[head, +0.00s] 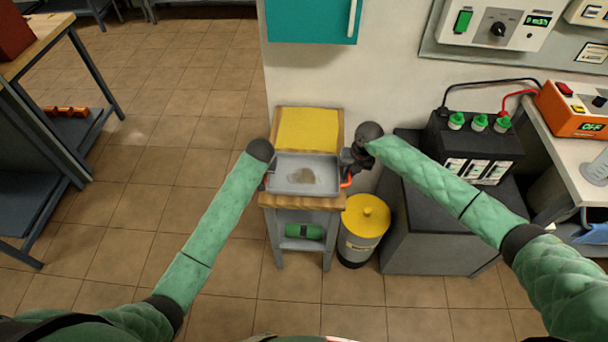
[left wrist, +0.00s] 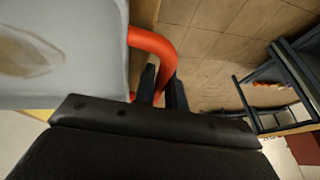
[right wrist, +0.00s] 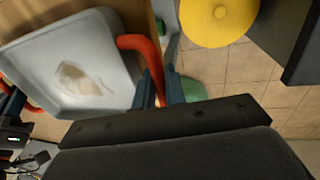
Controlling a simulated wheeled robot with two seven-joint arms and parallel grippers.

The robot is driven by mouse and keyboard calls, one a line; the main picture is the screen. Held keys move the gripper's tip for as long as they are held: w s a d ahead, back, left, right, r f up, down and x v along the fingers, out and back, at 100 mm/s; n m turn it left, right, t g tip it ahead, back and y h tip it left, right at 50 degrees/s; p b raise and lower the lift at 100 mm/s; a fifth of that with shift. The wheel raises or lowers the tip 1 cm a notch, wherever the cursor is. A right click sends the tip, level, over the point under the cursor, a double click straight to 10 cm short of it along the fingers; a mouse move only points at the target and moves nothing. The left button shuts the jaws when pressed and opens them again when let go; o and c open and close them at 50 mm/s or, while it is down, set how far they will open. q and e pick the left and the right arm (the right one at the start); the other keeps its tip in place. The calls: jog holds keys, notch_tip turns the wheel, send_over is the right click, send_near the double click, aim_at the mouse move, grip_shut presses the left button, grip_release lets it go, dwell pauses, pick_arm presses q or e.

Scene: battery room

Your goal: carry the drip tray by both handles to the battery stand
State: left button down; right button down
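The drip tray (head: 290,188) is a shallow grey tray with a brownish stain and red handles. It is at the wooden top of a small bench; I cannot tell whether it rests there or is just above. My left gripper (left wrist: 162,88) has its fingers on both sides of the tray's left handle (left wrist: 152,42) and looks shut on it. My right gripper (right wrist: 159,88) looks shut on the right handle (right wrist: 138,42). In the head view the left fingers are hidden. The battery (head: 470,150), black with green caps, sits on a dark grey stand (head: 425,225) to the right.
A yellow-lidded bin (head: 365,215) stands between the small bench (head: 330,202) and the stand. A yellow pad (head: 308,128) lies behind the tray. A teal cabinet (head: 310,20) hangs above. An orange device (head: 575,110) stands at far right.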

pick_arm(q)
jog(key=shift+r, duration=0.1)
pick_arm(e)
jog(key=shift+r, duration=0.1)
